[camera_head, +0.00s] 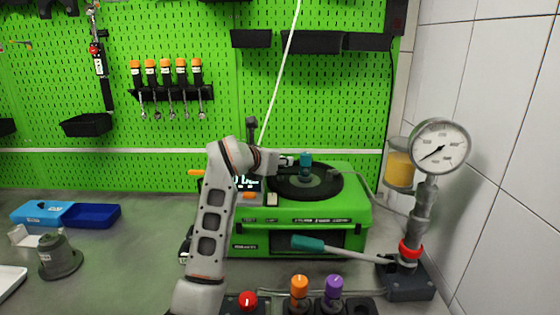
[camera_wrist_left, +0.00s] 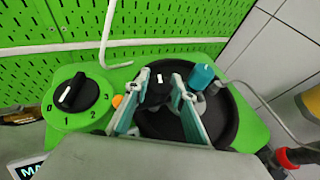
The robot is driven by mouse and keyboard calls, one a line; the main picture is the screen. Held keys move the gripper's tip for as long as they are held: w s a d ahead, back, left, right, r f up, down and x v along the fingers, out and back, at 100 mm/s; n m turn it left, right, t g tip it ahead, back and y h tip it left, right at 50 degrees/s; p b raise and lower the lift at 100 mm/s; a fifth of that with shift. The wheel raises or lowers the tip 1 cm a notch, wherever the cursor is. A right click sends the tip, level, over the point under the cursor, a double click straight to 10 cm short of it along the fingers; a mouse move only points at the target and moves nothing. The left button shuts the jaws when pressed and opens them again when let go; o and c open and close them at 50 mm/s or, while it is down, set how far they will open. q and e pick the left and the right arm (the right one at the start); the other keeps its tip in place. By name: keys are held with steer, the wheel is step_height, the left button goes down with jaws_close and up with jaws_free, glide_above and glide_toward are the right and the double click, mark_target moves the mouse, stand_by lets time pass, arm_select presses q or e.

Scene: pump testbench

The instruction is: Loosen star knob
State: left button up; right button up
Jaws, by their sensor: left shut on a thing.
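My left gripper (camera_head: 287,161) reaches in over the top of the green pump bench (camera_head: 300,212), above its round black plate (camera_head: 325,188). In the left wrist view its two fingers (camera_wrist_left: 156,88) stand on either side of a black knob (camera_wrist_left: 158,90) with a white mark, which looks like the star knob, and they are shut on it. The knob's lower part is hidden by the fingers and wrist. A teal cap (camera_wrist_left: 203,77) stands just right of the fingers; it also shows in the head view (camera_head: 306,159). My right gripper is in neither view.
A black rotary dial (camera_wrist_left: 75,95) with numbers sits left of the fingers. A teal-handled lever (camera_head: 308,243) crosses the bench front. A pressure gauge (camera_head: 440,146) stands at the right by the tiled wall. Blue trays (camera_head: 92,216) and a grey part (camera_head: 59,258) lie left.

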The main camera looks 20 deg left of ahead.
arm_select(q)
steer(key=shift+d+f+n+y+b, duration=0.15)
steer(key=shift+n+y+b, duration=0.25)
steer(key=shift+n+y, duration=1)
steer(key=shift+y, duration=0.3)
steer(key=o, duration=1.1)
steer(key=v, duration=1.2)
steer(key=shift+s, duration=0.1)
